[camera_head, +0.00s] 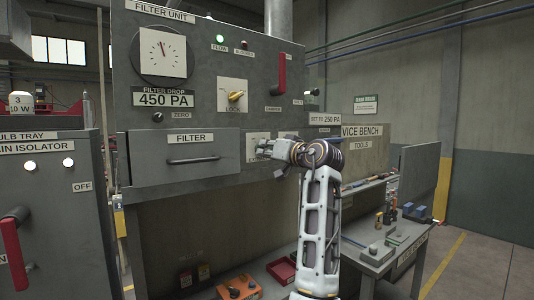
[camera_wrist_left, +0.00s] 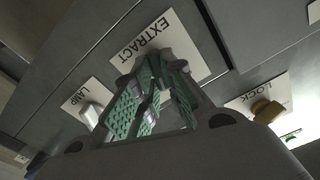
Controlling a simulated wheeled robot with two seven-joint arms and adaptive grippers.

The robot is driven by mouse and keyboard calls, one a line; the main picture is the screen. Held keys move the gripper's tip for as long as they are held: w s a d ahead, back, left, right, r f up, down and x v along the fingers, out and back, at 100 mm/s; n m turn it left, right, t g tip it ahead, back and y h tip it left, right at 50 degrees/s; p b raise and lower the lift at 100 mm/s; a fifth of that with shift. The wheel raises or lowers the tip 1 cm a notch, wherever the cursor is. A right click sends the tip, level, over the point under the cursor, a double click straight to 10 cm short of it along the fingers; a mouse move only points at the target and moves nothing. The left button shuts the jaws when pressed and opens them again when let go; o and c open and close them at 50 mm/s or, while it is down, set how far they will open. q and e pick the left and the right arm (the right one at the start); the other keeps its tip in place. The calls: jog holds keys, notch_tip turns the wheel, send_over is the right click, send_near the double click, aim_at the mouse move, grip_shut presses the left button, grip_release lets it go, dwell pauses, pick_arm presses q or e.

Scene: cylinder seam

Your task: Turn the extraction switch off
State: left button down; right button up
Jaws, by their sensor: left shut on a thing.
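The extraction switch sits on a white plate marked EXTRACT (camera_wrist_left: 187,38), which shows in the left wrist view on the grey filter unit's front. My left gripper (camera_head: 266,148) is at this panel in the head view, to the right of the filter drawer. In the left wrist view the green-padded fingers (camera_wrist_left: 153,88) come together at the EXTRACT plate, shut on the switch. The fingers hide most of the switch, so I cannot tell its position. My right gripper is in neither view.
A lamp switch (camera_wrist_left: 92,112) and the yellow LOCK knob (camera_head: 235,96) are close by. The filter drawer (camera_head: 190,160) is shut. A red lever (camera_head: 281,75) is above right. A vice bench with tools stands at right.

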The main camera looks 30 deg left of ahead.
pick_arm(q)
jog(key=shift+s+n+b, duration=0.1)
jog(key=shift+n+b, duration=2.5)
jog(key=shift+n, duration=2.5)
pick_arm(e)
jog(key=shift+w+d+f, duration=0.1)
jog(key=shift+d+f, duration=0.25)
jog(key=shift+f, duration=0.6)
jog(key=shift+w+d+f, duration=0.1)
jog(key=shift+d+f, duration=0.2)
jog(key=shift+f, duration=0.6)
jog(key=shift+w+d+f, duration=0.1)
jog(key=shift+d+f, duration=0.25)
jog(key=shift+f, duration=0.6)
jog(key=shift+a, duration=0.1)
pick_arm(q)
jog(key=c, duration=1.5)
grip_release()
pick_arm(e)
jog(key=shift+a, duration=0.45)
pick_arm(q)
jog(key=shift+d, duration=0.1)
